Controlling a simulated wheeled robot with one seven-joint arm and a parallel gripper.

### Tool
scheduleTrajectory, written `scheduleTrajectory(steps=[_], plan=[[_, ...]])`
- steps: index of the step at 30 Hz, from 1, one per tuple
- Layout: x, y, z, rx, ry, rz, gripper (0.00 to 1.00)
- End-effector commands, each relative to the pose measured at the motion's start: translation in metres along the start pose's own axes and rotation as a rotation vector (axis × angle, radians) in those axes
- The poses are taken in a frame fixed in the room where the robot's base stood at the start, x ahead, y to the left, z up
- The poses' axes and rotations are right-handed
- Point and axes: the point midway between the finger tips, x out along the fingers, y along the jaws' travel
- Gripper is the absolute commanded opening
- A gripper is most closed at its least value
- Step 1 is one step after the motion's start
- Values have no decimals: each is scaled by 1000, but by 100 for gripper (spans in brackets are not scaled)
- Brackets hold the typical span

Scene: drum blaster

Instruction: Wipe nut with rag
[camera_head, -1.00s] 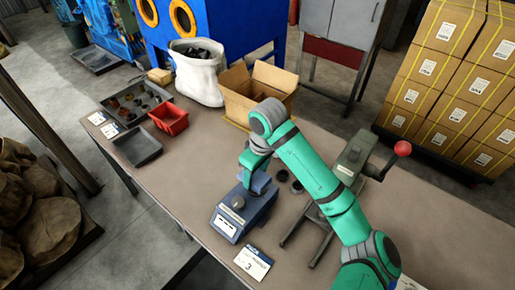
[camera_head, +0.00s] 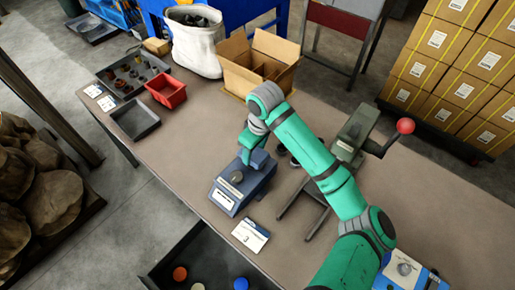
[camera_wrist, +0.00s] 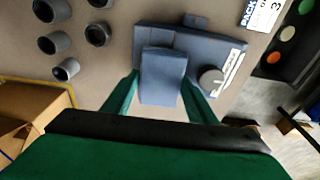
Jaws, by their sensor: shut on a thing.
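A blue cloth-like block, likely the rag (camera_wrist: 162,75), is between the two green fingers of my gripper (camera_wrist: 160,95) in the wrist view. The rag also shows in the head view (camera_head: 260,160), under my gripper (camera_head: 254,150). My gripper is shut on it, over one end of a flat blue stand (camera_wrist: 151,38). I cannot tell whether the rag touches the stand. A round grey piece, likely the nut (camera_wrist: 211,80), sits on the stand beside the rag, apart from it. The nut (camera_head: 237,177) also shows on the stand in the head view.
Several dark round parts (camera_wrist: 98,34) lie near the stand. A press with a red knob (camera_head: 404,126) stands to the right. A tray of coloured caps (camera_head: 183,255) is at the bottom. A red bin (camera_head: 166,92), grey tray (camera_head: 135,119) and open carton (camera_head: 258,65) are farther back.

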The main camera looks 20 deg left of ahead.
Motion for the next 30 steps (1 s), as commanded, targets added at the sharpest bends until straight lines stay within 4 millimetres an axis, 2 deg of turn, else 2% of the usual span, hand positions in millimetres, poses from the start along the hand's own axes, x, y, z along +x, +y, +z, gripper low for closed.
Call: scheduleTrajectory(steps=[30], plan=[[8, 2, 4, 5, 1, 0, 34]])
